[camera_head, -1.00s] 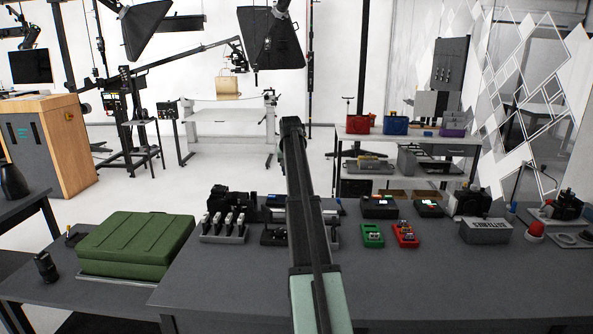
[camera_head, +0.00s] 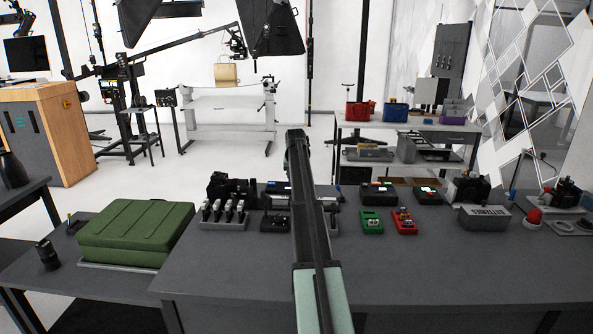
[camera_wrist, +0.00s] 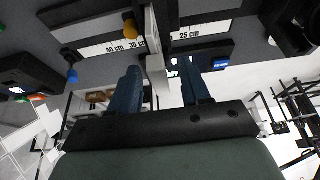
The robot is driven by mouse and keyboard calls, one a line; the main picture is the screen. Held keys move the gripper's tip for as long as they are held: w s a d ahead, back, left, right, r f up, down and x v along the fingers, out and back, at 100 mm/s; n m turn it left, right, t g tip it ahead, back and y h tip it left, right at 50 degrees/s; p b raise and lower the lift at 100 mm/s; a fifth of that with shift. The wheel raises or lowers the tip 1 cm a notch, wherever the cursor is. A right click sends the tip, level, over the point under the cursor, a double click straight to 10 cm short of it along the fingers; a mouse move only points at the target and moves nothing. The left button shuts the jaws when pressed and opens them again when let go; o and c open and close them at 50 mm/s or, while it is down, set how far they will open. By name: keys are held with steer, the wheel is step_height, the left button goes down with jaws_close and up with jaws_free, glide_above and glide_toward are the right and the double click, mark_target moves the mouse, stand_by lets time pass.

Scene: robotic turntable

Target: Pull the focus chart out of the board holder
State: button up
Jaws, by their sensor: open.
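My gripper (camera_wrist: 160,68) is open in the wrist view, with its two dark blue fingers apart. A pale, narrow upright piece (camera_wrist: 156,48) shows between and beyond the fingertips; it may be the focus chart or its holder seen edge-on, but I cannot tell which. I cannot tell whether the fingers touch it. Behind it lies a dark base with a white centimetre scale (camera_wrist: 105,48). In the head view my arm covers the middle of the bench, so the gripper, chart and board holder cannot be made out there.
On the grey bench (camera_head: 420,270), a rack of small white-topped items (camera_head: 222,213) stands left of my arm. Green (camera_head: 371,221) and red (camera_head: 404,221) devices and a grey battery box (camera_head: 484,218) stand right. A green case (camera_head: 138,230) lies far left. The bench front is clear.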

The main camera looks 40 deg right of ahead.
steer(key=shift+x, duration=1.15)
steer(key=shift+c, duration=0.5)
jaws_close()
steer(key=shift+r, duration=0.2)
steer(key=shift+r, duration=2.55)
